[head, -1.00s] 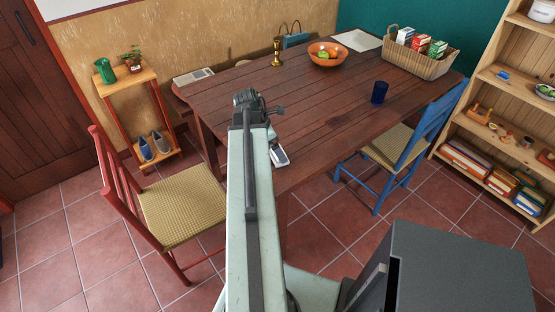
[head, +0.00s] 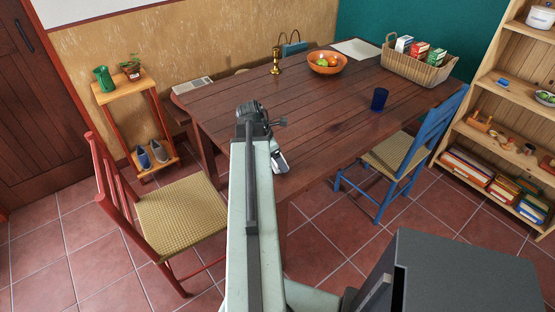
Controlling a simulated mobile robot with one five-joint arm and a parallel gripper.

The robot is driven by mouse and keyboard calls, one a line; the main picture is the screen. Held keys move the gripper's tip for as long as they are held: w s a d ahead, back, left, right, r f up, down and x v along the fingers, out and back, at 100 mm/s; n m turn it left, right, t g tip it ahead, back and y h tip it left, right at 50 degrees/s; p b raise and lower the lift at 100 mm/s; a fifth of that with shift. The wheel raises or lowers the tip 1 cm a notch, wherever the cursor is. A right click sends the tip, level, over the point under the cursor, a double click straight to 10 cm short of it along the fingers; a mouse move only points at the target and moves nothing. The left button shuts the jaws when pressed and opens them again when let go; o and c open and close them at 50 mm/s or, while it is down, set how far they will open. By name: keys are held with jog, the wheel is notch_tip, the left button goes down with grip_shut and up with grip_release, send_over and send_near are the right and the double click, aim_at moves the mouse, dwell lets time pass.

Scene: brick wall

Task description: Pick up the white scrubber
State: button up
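My arm reaches forward over the near edge of the brown wooden table (head: 325,118). The dark end of my arm (head: 255,116) shows above the tabletop, with a small dark piece sticking out to its right. My gripper's fingers cannot be made out there. A small white and dark piece (head: 280,162) shows just right of my arm at the table's near edge. I cannot tell whether it is the white scrubber or part of my arm. No other white scrubber can be made out.
A red chair (head: 180,214) stands left of my arm and a blue chair (head: 392,158) stands right. The table holds a blue cup (head: 379,99), an orange fruit bowl (head: 327,66), a brass candlestick (head: 276,62) and a basket (head: 420,69). Wooden shelves (head: 503,80) stand at right.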

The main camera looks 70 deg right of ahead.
notch_tip(320, 180, up, 10)
jog(key=p, duration=0.9)
jog(key=shift+f, duration=0.15)
jog(key=o, duration=0.9)
jog(key=shift+f, duration=0.1)
jog(key=shift+c, duration=0.2)
jog(key=c, duration=0.5)
